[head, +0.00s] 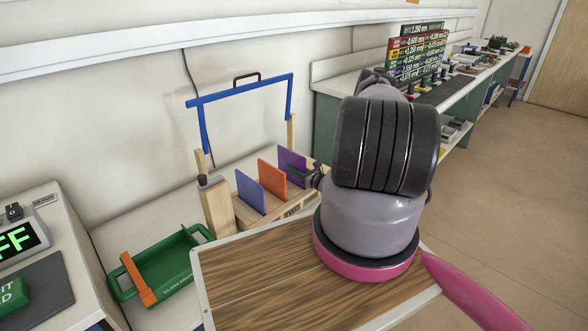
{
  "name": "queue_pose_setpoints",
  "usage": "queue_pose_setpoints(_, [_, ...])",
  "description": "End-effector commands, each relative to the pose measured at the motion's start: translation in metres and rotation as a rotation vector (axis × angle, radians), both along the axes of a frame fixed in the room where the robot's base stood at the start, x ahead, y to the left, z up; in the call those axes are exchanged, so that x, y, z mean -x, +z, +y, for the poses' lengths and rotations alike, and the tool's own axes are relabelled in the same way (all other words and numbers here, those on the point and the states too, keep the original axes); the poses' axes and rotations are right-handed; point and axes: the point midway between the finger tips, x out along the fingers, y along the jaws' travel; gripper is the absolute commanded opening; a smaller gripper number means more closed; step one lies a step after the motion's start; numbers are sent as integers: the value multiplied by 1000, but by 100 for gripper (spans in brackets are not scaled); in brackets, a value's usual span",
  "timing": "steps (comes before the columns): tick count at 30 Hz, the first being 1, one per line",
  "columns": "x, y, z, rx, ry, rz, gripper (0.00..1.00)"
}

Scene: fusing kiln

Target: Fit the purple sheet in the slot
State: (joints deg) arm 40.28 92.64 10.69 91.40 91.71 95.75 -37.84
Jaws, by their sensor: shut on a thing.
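The purple sheet (291,160) stands upright at the right end of the wooden rack (243,213). An orange sheet (272,183) and a blue sheet (250,192) stand in the rack to its left. My gripper (308,177) is at the purple sheet's right edge and is shut on it. My arm hides most of the gripper and the right end of the rack. The sheet's lower edge is hidden behind the orange sheet and the rack, so I cannot tell whether it sits in a slot.
A blue bar frame (243,88) with a black handle stands over the rack. A green tray (165,262) with an orange bar across it lies at left. A wood-grain board (270,285) is in front. A bench (335,85) with color-labelled racks runs along the back right.

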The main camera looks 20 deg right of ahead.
Motion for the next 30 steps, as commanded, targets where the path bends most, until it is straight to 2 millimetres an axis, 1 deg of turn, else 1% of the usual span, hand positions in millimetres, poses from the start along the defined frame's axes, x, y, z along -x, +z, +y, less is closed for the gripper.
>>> queue_pose_setpoints(21, [0,-16,0,0,0,-1,0])
queue_pose_setpoints(22, [0,-16,0,0,0,-2,20])
queue_pose_setpoints(23, [0,-16,0,-1,0,-2,32])
queue_pose_setpoints(24, [0,-16,0,0,0,-1,47])
queue_pose_setpoints(30, [0,-16,0,0,0,-1,47])
